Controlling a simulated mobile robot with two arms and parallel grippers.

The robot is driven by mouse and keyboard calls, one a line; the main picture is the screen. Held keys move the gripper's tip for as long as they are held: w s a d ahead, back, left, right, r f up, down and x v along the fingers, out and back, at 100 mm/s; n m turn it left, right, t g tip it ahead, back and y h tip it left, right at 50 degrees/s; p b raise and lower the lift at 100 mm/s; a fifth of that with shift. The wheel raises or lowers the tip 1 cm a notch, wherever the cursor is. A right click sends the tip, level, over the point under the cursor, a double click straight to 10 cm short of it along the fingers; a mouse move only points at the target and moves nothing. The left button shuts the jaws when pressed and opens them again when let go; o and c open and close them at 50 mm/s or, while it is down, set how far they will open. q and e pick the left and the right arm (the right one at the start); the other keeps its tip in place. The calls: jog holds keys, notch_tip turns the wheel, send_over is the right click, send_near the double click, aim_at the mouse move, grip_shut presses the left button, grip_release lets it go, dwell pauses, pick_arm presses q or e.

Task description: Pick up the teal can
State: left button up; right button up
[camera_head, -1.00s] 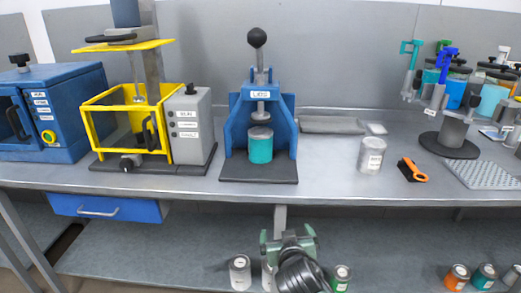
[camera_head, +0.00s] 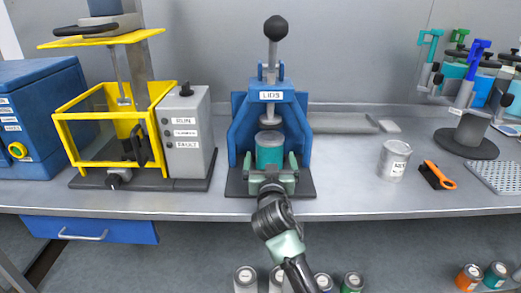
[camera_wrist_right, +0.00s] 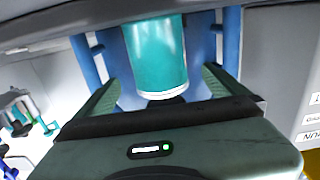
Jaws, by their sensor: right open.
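The teal can (camera_head: 270,151) stands upright on the dark base of the blue lid press, under the plunger. It has a grey lid. In the right wrist view the teal can (camera_wrist_right: 156,58) is close in front, between the two green fingers. My right gripper (camera_head: 271,168) is open at the front of the press, its fingers spread to either side of the can's lower part. I cannot tell whether the fingers touch the can; the right wrist view (camera_wrist_right: 158,90) shows gaps on both sides. My left gripper is not in view.
The blue press (camera_head: 243,135) has walls on both sides and behind the can. A yellow-framed machine (camera_head: 110,118) with a grey control box stands left. Several cans are on the lower shelf.

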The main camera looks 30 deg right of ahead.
aim_at(271, 151)
jog(key=shift+w+d+r+p, duration=0.25)
jog(key=shift+w+d, duration=0.25)
jog(key=shift+w, duration=0.1)
jog(key=shift+w+d+r+p, duration=0.2)
jog(key=shift+w+d, duration=0.25)
jog(key=shift+w, duration=0.15)
jog(key=x, duration=0.3)
jog(key=shift+a, duration=0.15)
jog(key=shift+w+d+f+p, duration=0.15)
jog(key=shift+w+d+p, duration=0.2)
jog(key=shift+w, duration=0.25)
jog(key=c, duration=1.7)
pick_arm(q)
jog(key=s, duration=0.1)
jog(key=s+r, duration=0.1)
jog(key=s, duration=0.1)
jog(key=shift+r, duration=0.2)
pick_arm(e)
jog(key=shift+c, duration=1.1)
jog(key=shift+r, duration=0.2)
